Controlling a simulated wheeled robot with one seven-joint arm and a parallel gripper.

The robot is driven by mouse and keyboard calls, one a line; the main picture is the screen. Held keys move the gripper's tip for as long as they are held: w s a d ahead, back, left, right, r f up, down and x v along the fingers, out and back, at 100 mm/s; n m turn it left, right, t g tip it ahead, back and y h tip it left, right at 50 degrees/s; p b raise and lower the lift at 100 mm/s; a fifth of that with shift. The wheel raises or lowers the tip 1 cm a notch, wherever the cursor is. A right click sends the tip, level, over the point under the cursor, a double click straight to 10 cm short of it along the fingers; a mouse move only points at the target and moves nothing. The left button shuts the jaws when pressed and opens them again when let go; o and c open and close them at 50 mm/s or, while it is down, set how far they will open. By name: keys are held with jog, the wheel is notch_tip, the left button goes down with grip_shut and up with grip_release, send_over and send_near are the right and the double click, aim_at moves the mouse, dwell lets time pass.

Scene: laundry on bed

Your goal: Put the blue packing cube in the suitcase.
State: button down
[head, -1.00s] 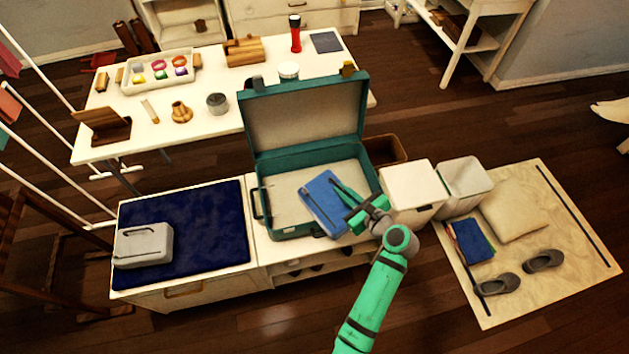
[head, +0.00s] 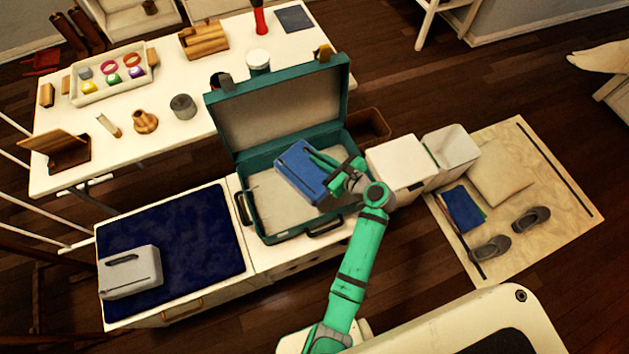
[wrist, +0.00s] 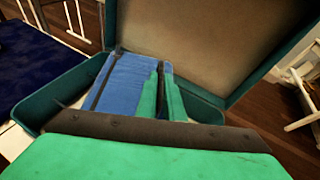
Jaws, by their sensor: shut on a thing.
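The blue packing cube (head: 297,170) is held by my green gripper (head: 325,162), whose fingers are shut on its right part. The cube is over the inside of the open teal suitcase (head: 292,233), toward its right side; I cannot tell whether it touches the floor of the case. The suitcase lid stands up behind it. In the wrist view the cube (wrist: 118,82) lies tilted between the suitcase walls (wrist: 60,92), with the gripper fingers (wrist: 162,92) on its right part. The cube's lower edge is hidden there by my gripper.
A grey packing cube (head: 130,272) lies on the dark blue mat (head: 200,225) at the left. A white box (head: 396,162) and a white bin (head: 452,150) stand right of the suitcase. A cluttered white table (head: 200,135) stands behind the lid.

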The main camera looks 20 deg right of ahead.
notch_tip(320, 180, down, 14)
jog(key=shift+f, duration=0.25)
dwell(0.3)
jog(key=shift+f, duration=0.1)
jog(key=c, duration=1.9)
grip_release()
jog(key=v, duration=1.2)
